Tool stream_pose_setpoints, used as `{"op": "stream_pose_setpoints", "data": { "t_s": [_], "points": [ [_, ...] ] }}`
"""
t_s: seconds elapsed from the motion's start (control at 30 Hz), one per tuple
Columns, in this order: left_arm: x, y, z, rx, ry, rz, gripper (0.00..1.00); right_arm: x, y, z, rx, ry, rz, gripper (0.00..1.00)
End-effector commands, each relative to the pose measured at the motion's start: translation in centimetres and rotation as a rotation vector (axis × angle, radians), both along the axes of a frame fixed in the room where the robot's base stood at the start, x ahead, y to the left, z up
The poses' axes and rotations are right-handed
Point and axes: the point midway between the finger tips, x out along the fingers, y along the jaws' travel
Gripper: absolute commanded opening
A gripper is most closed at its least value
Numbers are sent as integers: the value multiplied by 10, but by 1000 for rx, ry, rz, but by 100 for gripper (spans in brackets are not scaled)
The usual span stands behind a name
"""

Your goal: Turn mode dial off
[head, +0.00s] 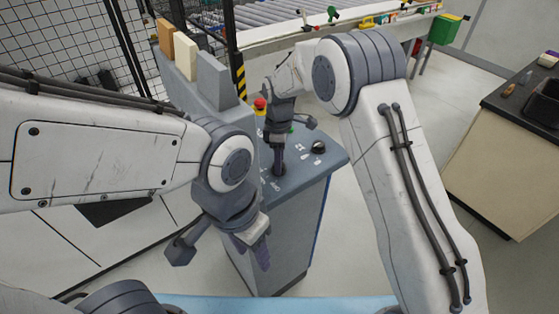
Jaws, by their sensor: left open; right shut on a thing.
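The grey control console (318,170) stands in the middle, with white markings on its sloped top. My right gripper (279,168) points down at the left part of this top and is shut on a dark knob, likely the mode dial, which its fingers mostly hide. I cannot read which way the dial points. A second black knob (318,146) sits to the right on the same panel, untouched. My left gripper (258,250) is open and empty, low in front of the console's front face.
A red emergency button (260,103) stands behind my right gripper. Beige and grey boards (185,55) stand at the back left. A roller conveyor (275,20) runs along the back. A dark-topped cabinet (495,150) is at right. The floor between is clear.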

Motion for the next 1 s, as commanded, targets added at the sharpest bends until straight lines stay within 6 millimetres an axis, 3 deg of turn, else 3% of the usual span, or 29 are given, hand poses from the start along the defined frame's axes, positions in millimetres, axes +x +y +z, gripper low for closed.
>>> {"op": "stream_pose_setpoints", "data": {
  "t_s": [0.3, 0.83, 0.87, 0.9, 0.93, 1.0],
  "points": [
    [0, 0, 0, 0, 0, 0, 50, 2, 2, 2, 4, -6, 114, 0],
    [0, 0, 0, 0, 0, 0, 50, 2, 2, 3, 4, -7, 136, 0],
    [0, 0, 0, 0, 0, 0, 50, 2, 2, 3, 4, -7, 136, 54],
    [0, 0, 0, 0, 0, 0, 50, 2, 2, 3, 4, -7, 136, 70],
    [0, 0, 0, 0, 0, 0, 50, 2, 2, 2, 3, -7, 135, 77],
    [0, 0, 0, 0, 0, 0, 50, 1, 1, 2, 3, -5, 135, 77]
  ]
}}
